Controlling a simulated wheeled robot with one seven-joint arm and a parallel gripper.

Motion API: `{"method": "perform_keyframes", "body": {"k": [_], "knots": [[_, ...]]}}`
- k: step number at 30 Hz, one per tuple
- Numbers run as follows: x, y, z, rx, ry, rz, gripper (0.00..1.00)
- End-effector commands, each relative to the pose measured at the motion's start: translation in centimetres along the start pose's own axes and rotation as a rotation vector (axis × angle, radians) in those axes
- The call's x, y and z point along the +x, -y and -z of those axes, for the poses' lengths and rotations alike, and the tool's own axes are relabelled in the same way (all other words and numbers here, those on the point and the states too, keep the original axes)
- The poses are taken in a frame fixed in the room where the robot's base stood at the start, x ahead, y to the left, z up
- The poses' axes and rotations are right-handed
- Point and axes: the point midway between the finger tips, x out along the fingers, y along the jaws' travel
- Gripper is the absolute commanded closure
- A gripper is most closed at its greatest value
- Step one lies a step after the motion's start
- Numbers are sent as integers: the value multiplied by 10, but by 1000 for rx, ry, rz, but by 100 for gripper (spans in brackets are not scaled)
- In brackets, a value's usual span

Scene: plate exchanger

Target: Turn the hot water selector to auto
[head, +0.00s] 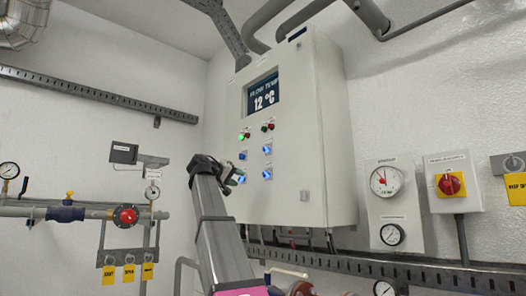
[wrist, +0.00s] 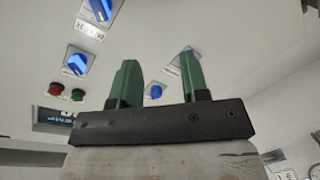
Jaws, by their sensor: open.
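A white control cabinet (head: 285,200) on the wall carries several blue selector knobs, among them an upper right one (head: 267,149) and a lower right one (head: 267,174). In the wrist view, blue knobs show at the top left (wrist: 100,9), left (wrist: 76,64) and between the fingers (wrist: 154,91); another is partly hidden behind the right finger. The labels are too small or blurred to tell which is the hot water selector. My gripper (head: 237,178) is in front of the cabinet's lower left knobs. Its green fingers (wrist: 158,65) are apart, with no knob visibly gripped.
A display (head: 264,94) reads 12 °C above red and green lamps (head: 268,127). A red-yellow switch (head: 449,184) and gauges (head: 386,181) are to the right. Pipes with a red valve (head: 127,216) are at left. A perforated rail (head: 400,268) runs below the cabinet.

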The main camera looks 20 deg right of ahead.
Motion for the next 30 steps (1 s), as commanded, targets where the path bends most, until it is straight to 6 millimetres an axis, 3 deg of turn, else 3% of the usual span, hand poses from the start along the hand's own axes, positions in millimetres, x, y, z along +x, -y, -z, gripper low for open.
{"method": "perform_keyframes", "body": {"k": [1, 3, 6, 9, 17, 30], "knots": [[-7, -27, 12, 18, -5, -29, 58], [-16, -58, 20, 37, -9, -66, 58], [-26, -94, 28, 59, -11, -109, 58], [-33, -117, 31, 73, -12, -136, 58], [-27, -131, 32, 80, -10, -155, 58], [40, -141, 33, 81, -9, -153, 58]]}}
